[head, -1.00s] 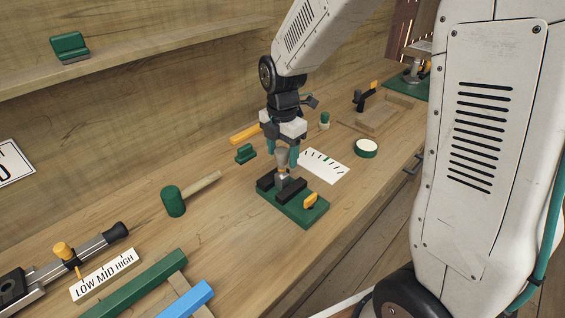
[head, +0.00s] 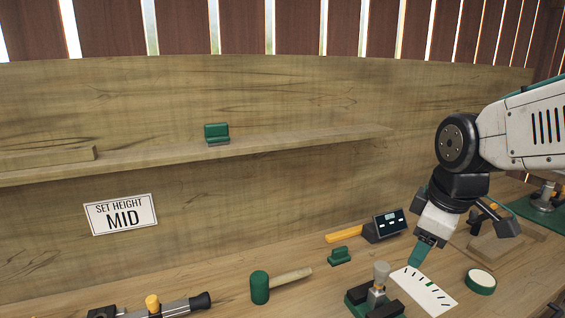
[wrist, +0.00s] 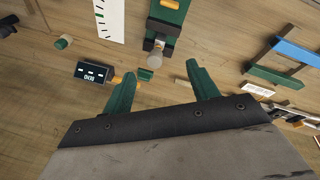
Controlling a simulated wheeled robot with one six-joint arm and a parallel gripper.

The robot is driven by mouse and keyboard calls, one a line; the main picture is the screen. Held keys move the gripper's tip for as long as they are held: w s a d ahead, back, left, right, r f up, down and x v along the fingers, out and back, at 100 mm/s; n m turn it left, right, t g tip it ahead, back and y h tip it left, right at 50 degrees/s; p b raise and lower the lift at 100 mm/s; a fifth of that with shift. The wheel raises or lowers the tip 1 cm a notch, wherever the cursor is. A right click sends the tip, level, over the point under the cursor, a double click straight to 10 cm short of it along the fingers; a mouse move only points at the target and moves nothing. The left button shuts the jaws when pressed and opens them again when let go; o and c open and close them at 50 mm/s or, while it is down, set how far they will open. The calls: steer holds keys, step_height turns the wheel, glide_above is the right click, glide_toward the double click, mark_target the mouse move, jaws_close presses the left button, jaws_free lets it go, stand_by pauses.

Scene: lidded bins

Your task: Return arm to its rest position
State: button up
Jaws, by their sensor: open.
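My gripper (head: 421,254) hangs above the bench at the right of the head view, pointing down. It sits just past the green clamp (head: 358,297), above the white marked card (head: 425,292). In the wrist view my gripper (wrist: 163,88) shows two green fingers spread apart with nothing between them. The clamp's silver knob (wrist: 155,56) shows beyond the fingertips, apart from them. My arm comes in from the right edge of the head view.
A green mallet (head: 260,287), a small green block (head: 339,256), a dark display (head: 390,224) and a tape roll (head: 481,281) lie on the bench. A sign (head: 121,215) reads "SET HEIGHT MID". A shelf (head: 290,151) runs along the back wall.

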steer(key=s+d+r+m+t, duration=0.15)
steer(key=s+r+m, duration=0.25)
steer(key=s+m, duration=0.45)
steer(key=s+f+m+g, duration=0.1)
steer(key=s+f+g, duration=0.2)
steer(key=s, duration=0.5)
steer(key=shift+a+f, duration=0.15)
steer(key=shift+f, duration=0.6)
steer(key=shift+m, duration=0.25)
